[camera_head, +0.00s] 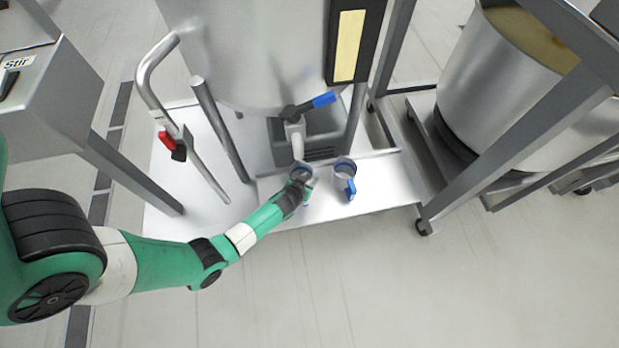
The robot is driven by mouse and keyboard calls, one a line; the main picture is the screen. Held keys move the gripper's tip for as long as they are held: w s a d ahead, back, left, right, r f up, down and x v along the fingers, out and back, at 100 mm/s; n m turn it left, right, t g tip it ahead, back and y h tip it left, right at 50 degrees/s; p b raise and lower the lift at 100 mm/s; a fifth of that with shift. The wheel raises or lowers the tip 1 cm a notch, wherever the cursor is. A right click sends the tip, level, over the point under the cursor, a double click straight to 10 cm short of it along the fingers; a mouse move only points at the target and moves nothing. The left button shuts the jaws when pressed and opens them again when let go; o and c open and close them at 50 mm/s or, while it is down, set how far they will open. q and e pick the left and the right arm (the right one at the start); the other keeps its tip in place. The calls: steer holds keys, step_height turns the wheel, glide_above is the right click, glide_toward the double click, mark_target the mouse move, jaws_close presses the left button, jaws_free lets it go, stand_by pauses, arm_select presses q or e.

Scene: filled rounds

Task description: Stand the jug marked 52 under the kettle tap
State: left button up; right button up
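A clear jug with a blue rim (301,173) stands on the steel shelf below the kettle tap (297,140), which has a blue handle (323,100). My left gripper (302,184) is at the near side of this jug, over its handle. My gripper hides most of the handle, and I cannot tell whether the fingers are closed on it. A second clear jug (341,170) with a blue handle stands just to the right on the shelf. No number is readable on either jug. My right gripper is not in view.
The steel kettle (250,50) stands behind the tap. A bent pipe with a red handle (166,140) rises on the left, beside a leg post. The shelf (385,185) has bare room at its right. A large pot (500,90) stands on a trolley at the right.

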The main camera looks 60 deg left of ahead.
arm_select(q)
steer(key=p+v, duration=0.8)
steer(key=v, duration=0.3)
steer(key=shift+s+r, duration=0.2)
steer(key=shift+w+d, duration=0.1)
